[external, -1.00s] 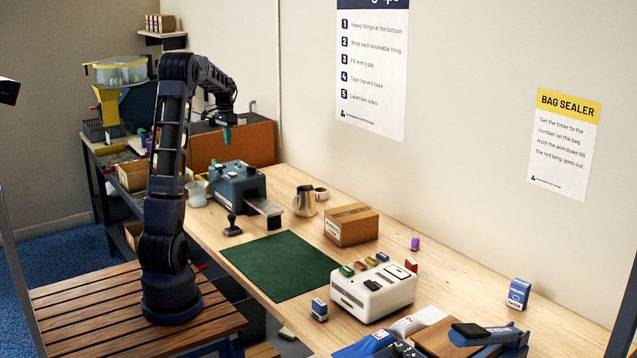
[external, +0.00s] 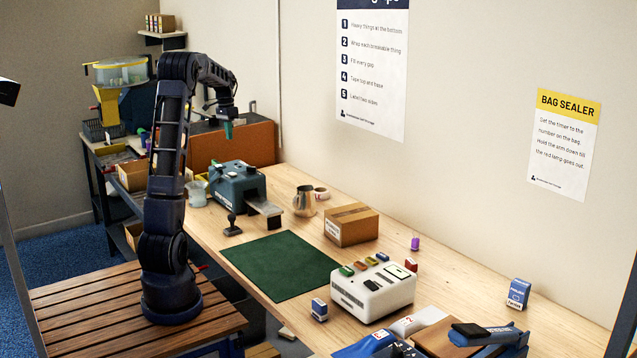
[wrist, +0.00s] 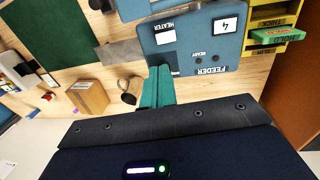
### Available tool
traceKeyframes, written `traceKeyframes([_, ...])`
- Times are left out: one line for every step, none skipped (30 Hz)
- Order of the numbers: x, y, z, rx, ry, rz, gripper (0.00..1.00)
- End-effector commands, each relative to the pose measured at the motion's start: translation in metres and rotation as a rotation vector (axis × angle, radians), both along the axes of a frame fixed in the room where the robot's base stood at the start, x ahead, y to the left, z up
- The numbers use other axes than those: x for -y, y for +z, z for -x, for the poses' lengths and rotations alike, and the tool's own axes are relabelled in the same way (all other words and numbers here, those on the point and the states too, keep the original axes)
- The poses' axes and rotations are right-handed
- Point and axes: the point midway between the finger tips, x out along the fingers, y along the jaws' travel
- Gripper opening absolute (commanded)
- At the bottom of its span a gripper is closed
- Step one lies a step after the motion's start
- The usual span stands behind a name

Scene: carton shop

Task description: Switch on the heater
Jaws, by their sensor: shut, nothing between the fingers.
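The blue-grey machine (external: 238,186) stands on the bench at the left. In the wrist view its top panel (wrist: 185,45) carries a HEATER label, a white plate (wrist: 166,37) beside that label, a FEEDER label (wrist: 208,71), a small READY lamp (wrist: 198,58) and a white plate marked 4 (wrist: 227,23). I cannot tell the heater's state. My gripper (external: 228,138) hangs above the machine, apart from it, with its teal fingers together and empty. In the wrist view the fingertips (wrist: 158,70) overlap the panel's near edge, partly hiding it.
A metal jug (external: 304,201) and a closed carton (external: 351,225) stand to the machine's right. A black hand stamp (external: 233,226) and a green mat (external: 281,266) lie in front. A yellow rack (wrist: 277,32) with a green block is beside the machine.

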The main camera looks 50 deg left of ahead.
Motion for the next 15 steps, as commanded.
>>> traceKeyframes([0.0,0.0,0.0,0.0,0.0,0.0,0.0])
traceKeyframes([0.0,-0.001,0.0,0.0,0.0,0.0,0.0])
traceKeyframes([0.0,-0.003,0.0,0.0,0.0,0.0,0.0])
traceKeyframes([0.001,-0.005,0.0,-0.001,0.0,0.0,0.0])
traceKeyframes([0.001,-0.007,0.0,-0.001,0.0,0.001,0.0])
traceKeyframes([0.002,-0.011,0.0,-0.002,0.0,0.001,0.0])
traceKeyframes([0.002,-0.014,0.0,-0.002,0.0,0.002,0.0])
traceKeyframes([0.003,-0.018,0.0,-0.002,0.0,0.002,0.0])
traceKeyframes([0.004,-0.024,0.0,-0.002,0.0,0.002,0.0])
traceKeyframes([0.004,-0.029,0.0,-0.002,0.0,0.002,0.0])
traceKeyframes([0.005,-0.035,0.0,-0.003,0.0,0.003,0.0])
traceKeyframes([0.006,-0.042,0.0,-0.003,0.0,0.002,0.0])
traceKeyframes([0.007,-0.047,0.0,-0.003,0.0,0.003,0.0])
traceKeyframes([0.008,-0.052,0.0,-0.003,0.0,0.002,0.0])
traceKeyframes([0.009,-0.059,0.0,-0.003,0.0,0.002,0.0])
